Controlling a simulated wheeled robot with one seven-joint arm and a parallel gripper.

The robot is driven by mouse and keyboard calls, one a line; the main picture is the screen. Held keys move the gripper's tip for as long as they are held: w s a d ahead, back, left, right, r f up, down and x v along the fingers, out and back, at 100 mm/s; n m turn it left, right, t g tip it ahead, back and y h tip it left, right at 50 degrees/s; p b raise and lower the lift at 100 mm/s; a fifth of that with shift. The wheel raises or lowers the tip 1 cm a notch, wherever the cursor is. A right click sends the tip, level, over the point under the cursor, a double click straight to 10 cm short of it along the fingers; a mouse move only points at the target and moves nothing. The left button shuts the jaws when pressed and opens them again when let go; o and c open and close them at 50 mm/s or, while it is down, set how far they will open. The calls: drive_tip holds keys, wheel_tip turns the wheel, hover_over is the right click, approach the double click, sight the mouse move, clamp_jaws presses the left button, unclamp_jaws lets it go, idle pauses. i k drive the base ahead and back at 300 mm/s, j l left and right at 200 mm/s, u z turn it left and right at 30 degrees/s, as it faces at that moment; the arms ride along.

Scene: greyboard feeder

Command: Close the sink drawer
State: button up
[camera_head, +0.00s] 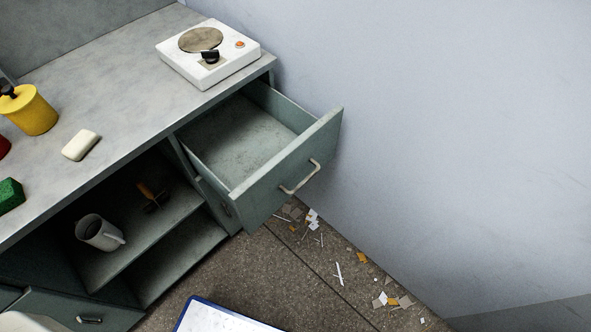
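The open drawer (284,166) is at the right end of the grey-green cabinet, under the countertop (128,92). It is pulled far out and looks empty inside. Its front panel carries a pale bar handle (300,178) and faces the lower right. Another drawer front with a handle (89,320) shows at the lower left, and I cannot tell how far out it is. No sink basin is in view. My gripper is not in view.
A white hot plate (208,66) stands on the counter above the drawer. A yellow container (28,110), a white block (81,145) and a green block (10,195) are left. A mug (98,232) sits on the shelf. Debris (340,273) litters the floor beside the wall (440,130).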

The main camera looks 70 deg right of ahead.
sight(257, 148)
drive_tip(key=j+z, duration=1.2)
